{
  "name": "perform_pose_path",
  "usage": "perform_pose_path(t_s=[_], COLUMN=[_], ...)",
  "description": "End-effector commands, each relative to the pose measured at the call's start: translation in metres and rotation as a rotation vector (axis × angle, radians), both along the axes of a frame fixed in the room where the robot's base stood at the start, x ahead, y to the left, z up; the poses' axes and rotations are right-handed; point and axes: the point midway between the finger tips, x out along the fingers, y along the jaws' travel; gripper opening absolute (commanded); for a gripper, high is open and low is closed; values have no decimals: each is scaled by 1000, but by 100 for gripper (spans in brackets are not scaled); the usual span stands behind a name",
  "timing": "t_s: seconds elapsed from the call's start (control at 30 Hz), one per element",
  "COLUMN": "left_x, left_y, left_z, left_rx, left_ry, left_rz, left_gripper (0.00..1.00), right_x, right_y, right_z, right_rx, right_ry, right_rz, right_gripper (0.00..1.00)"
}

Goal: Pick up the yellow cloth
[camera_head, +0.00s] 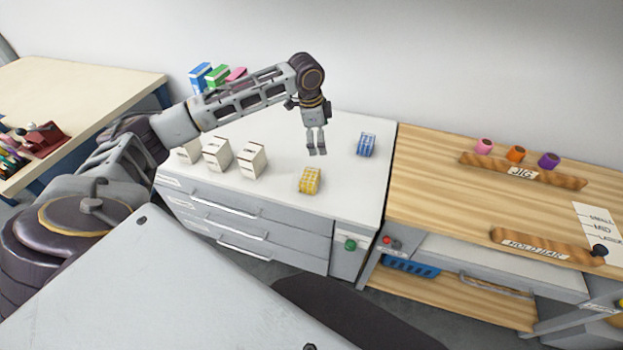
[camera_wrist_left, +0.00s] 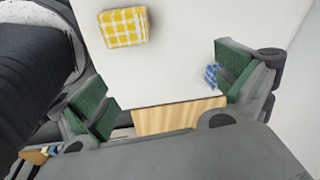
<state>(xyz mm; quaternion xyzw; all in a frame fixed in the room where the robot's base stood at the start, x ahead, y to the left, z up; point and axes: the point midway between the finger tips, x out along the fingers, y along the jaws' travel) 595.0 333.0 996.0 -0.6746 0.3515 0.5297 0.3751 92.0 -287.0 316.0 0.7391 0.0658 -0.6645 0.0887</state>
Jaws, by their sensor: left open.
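The yellow checked cloth (camera_head: 310,180) lies folded on the white top of the drawer cabinet, near its front edge. It also shows in the left wrist view (camera_wrist_left: 123,27), at the top left of the picture and apart from the fingers. My left gripper (camera_head: 317,152) points down above the cabinet top, behind the yellow cloth in the head view. Its two fingers (camera_wrist_left: 160,95) are spread with nothing between them. A blue checked cloth (camera_head: 366,145) lies to the right of the gripper; it is partly hidden by a finger in the wrist view (camera_wrist_left: 211,76). My right gripper is not in view.
Several white boxes (camera_head: 251,160) stand left of the yellow cloth. Blue, green and pink items (camera_head: 217,76) stand at the back left, partly behind my arm. A wooden workbench (camera_head: 440,190) with a jig and a hold bar adjoins on the right.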

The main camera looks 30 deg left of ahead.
Motion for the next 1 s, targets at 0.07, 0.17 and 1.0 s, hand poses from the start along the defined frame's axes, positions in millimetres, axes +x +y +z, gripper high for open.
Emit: perform_pose_path(t_s=[0.07, 0.17, 1.0], left_x=[-8, -19, -43], left_y=[1, 4, 17], left_z=[-2, -3, -10], left_rx=[9, 27, 96], left_ry=[36, 85, 188], left_rz=[-22, -53, -192], left_gripper=[100, 100, 100], right_x=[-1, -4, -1], right_y=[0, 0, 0], right_z=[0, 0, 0], right_rx=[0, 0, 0], right_ry=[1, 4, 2], right_rz=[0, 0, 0], right_gripper=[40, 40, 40])
